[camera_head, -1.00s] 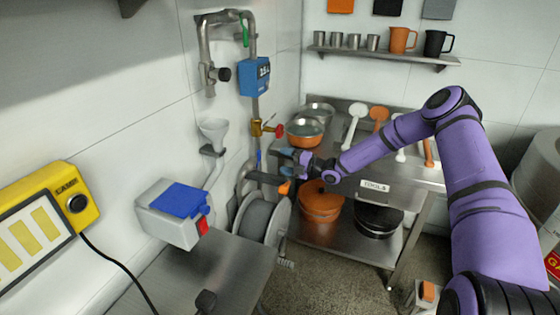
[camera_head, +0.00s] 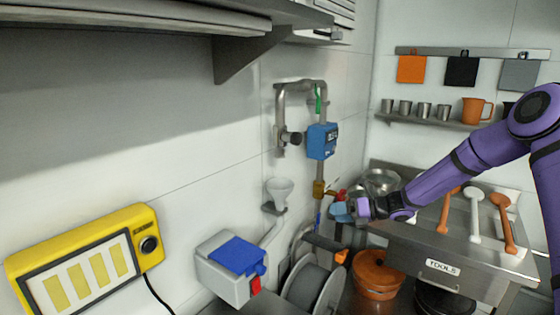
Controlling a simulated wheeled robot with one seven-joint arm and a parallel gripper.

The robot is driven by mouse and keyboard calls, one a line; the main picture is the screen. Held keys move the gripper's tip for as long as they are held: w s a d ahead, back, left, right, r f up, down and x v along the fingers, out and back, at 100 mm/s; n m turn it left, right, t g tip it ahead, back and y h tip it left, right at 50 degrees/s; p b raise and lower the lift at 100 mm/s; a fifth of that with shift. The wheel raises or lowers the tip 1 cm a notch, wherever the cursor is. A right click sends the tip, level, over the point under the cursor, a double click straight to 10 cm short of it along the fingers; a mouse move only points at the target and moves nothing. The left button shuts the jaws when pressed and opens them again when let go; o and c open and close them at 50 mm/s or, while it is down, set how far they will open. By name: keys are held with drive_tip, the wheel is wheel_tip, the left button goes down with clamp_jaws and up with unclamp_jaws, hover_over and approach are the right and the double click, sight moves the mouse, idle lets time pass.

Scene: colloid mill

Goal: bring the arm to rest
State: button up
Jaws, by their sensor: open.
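My gripper (camera_head: 350,211) is at the end of the purple arm, which reaches in from the right side of the picture. It is in front of the pipework and the left end of the tools bench, above the hose reel. The jaws are small and seen partly from the side; they are open, and I see nothing held between them. A small blue part shows at the gripper's tip. The arm is bent, with its elbow high at the right edge.
A grey box with a blue lid (camera_head: 238,252) and a yellow panel (camera_head: 85,268) are at lower left. A blue meter (camera_head: 322,141) is on the pipe. The tools bench (camera_head: 443,268) has ladles. A shelf (camera_head: 440,122) holds cups. A bracketed shelf (camera_head: 240,52) hangs at upper left.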

drive_tip(key=s+d+r+n+g+h, duration=0.1)
drive_tip(key=s+r+n+g+h, duration=0.2)
drive_tip(key=s+r+n+h, duration=1.05)
drive_tip(key=s+d+r+n+t, duration=0.1)
drive_tip(key=s+d+r+n, duration=0.2)
drive_tip(key=s, duration=0.7)
drive_tip(key=s+d+r+n+t, duration=0.1)
drive_tip(key=s+d+r+n, duration=0.3)
drive_tip(key=s+n, duration=0.4)
drive_tip(key=s+d+r+n+t, duration=0.2)
drive_tip(key=s+r+n, duration=0.3)
drive_tip(key=s, duration=0.8)
drive_tip(key=shift+d+r+n+h, duration=0.25)
drive_tip(key=shift+d+n+h, duration=0.15)
drive_tip(key=shift+d, duration=0.35)
